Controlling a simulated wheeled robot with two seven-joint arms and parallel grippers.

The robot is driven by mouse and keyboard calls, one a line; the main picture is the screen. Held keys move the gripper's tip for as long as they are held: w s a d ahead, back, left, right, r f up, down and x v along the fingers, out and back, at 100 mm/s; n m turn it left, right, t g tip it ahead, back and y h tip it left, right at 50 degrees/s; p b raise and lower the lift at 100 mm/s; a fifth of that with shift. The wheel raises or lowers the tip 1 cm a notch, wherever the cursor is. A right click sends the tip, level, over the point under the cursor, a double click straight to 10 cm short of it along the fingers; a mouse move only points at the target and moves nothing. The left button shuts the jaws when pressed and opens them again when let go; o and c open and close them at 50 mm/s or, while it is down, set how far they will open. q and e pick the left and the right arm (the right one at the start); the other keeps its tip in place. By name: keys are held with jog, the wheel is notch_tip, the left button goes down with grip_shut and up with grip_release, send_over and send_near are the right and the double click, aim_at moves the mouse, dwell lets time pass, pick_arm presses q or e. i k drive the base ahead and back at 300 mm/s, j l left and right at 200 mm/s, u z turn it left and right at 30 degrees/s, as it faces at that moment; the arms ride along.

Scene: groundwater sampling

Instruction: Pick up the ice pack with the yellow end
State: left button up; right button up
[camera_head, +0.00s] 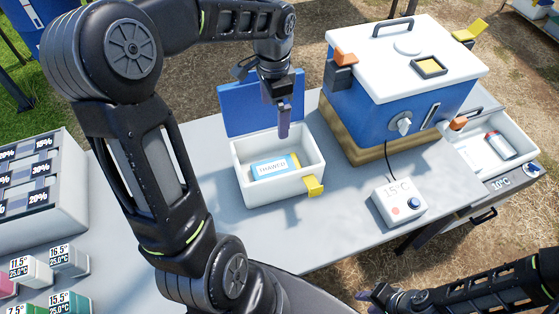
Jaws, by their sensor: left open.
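The ice pack (270,167) is light blue with a white label reading "THAWED" and a yellow end on its right. It lies in a small white box (243,187) with its blue lid open at the back. My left gripper (284,130) is above the box's back part, pointing down, apart from the pack. It is open and nothing shows between its fingers. My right gripper (372,295) is at the bottom right, in front of the table and away from the box. Its jaws are too small to read.
A blue cooler with a white lid (455,68) stands right of the box. A controller reading 15°C (399,205) sits in front of it. An open drawer (512,170) is at the right. A grey rack (62,200) and several labelled blocks (68,260) are at left.

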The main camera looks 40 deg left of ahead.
aim_at(289, 162)
jog(key=k, duration=1)
